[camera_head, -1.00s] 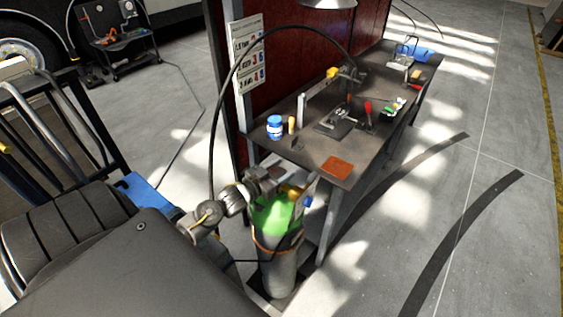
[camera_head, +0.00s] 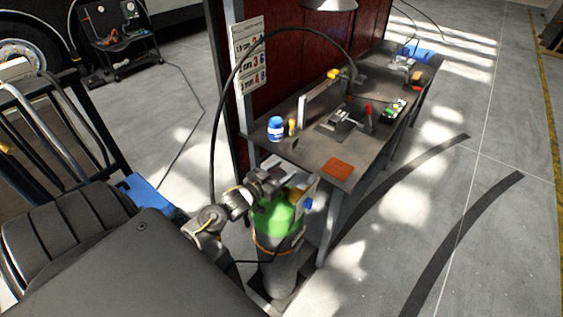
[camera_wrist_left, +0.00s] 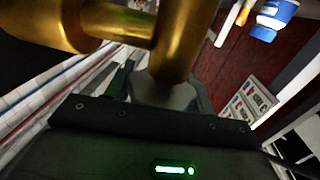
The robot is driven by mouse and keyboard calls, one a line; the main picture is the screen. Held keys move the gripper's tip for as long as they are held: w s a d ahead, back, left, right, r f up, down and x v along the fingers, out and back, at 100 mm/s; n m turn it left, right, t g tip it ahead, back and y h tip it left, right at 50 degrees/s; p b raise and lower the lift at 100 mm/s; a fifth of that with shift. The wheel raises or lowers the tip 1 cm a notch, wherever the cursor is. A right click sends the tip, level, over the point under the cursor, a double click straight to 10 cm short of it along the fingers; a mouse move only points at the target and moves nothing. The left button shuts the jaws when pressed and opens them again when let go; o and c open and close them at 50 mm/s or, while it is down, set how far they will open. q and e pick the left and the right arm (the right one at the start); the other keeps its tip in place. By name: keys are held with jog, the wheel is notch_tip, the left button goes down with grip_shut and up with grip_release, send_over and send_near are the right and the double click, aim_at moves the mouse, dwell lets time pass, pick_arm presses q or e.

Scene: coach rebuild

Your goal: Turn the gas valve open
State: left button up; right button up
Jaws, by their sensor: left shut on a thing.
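A gas cylinder with a green top (camera_head: 277,216) and a grey body stands upright at the near end of the workbench. Its brass valve (camera_head: 297,194) is at the top, partly hidden by my left gripper (camera_head: 283,181) in the head view. In the left wrist view the brass valve body (camera_wrist_left: 182,40) looms large just beyond my fingers. My left gripper (camera_wrist_left: 165,95) is shut on a grey part of the gas valve, mostly hidden between the dark fingers. I cannot tell how far the valve is turned. My right gripper is not in view.
The dark workbench (camera_head: 310,160) holds a blue jar (camera_head: 275,129), an orange pad (camera_head: 337,168) and several tools. A red screen (camera_head: 285,60) stands behind the bench. The floor at right is clear.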

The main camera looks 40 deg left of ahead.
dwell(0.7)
pick_arm(q)
jog(key=o, duration=1)
jog(key=shift+c, duration=0.2)
jog(key=shift+s+f, duration=0.15)
jog(key=shift+s, duration=0.2)
jog(key=s+a+b, duration=0.1)
jog(key=s+b, duration=0.2)
jog(key=s, duration=0.7)
jog(key=shift+b, duration=0.35)
jog(key=shift+a, duration=0.1)
